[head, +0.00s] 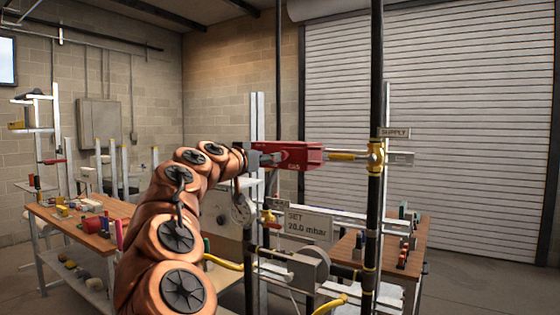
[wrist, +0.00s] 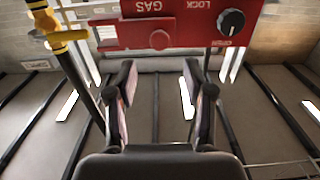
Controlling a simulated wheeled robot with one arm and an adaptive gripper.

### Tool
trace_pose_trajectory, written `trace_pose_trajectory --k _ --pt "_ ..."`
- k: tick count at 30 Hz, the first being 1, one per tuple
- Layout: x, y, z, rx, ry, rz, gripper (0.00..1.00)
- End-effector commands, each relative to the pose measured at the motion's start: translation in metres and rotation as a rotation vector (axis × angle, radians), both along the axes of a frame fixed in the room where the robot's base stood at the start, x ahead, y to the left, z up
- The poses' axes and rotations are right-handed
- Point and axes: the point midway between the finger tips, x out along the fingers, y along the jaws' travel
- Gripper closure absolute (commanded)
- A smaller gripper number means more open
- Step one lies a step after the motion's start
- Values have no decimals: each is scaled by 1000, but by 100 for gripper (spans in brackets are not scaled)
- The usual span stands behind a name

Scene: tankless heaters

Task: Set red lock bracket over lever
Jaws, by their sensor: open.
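The red lock bracket (head: 300,154), marked GAS, is level at the left end of the yellow lever (head: 346,156). The lever runs from the yellow valve (head: 376,157) on the dark upright pipe and meets or enters the bracket's end; how far it goes inside is hidden. In the wrist view the red bracket (wrist: 190,27) spans the top, with a round red boss, a black dial and LOCK lettering; the yellow valve (wrist: 46,20) is at upper left. My gripper (head: 266,155) is open at the bracket's left part. Its fingers (wrist: 158,80) hold nothing between them; contact is unclear.
A SET 20.0 mbar sign (head: 308,224), a gauge (head: 241,209) and a lower pipe with a round grey body (head: 308,268) are below. Workbenches stand left (head: 75,228) and right. A SUPPLY sign (head: 394,132) is beside the upright pipe.

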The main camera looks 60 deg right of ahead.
Motion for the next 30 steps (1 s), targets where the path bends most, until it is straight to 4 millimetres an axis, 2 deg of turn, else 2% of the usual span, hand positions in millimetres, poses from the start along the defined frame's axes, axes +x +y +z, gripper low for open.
trace_pose_trajectory --k 16,24,30 --pt "2 -63 1 1 2 -2 48" --pt "3 -76 0 0 1 0 48" --pt "3 -77 0 0 1 0 48"
